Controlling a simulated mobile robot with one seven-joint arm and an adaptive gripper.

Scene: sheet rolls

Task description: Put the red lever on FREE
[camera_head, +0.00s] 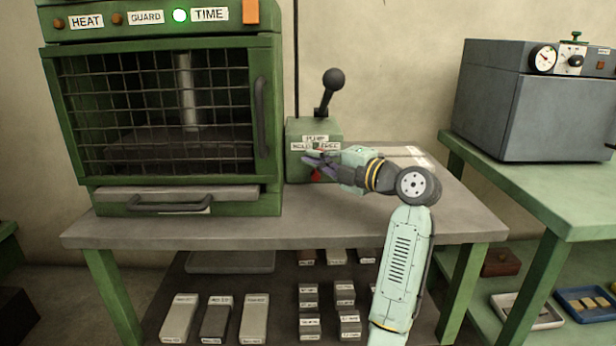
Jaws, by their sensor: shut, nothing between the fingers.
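The green pump box (300,170) stands on the table to the right of the press. Its front carries a label (316,142) reading PUMP above, with HOLD at left and FREE at right. A small part of the red lever (315,176) shows just below my gripper; most of it is hidden, so I cannot tell which way it points. My gripper (308,162) is shut and empty, in front of the box face by the lever. I cannot tell whether it touches the lever.
A black-knobbed pump handle (333,80) rises from the box top. The green press (160,120) with a mesh guard (150,105) stands close on the left. The grey table (330,228) is clear in front. A grey oven-like unit (520,105) stands on the right bench.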

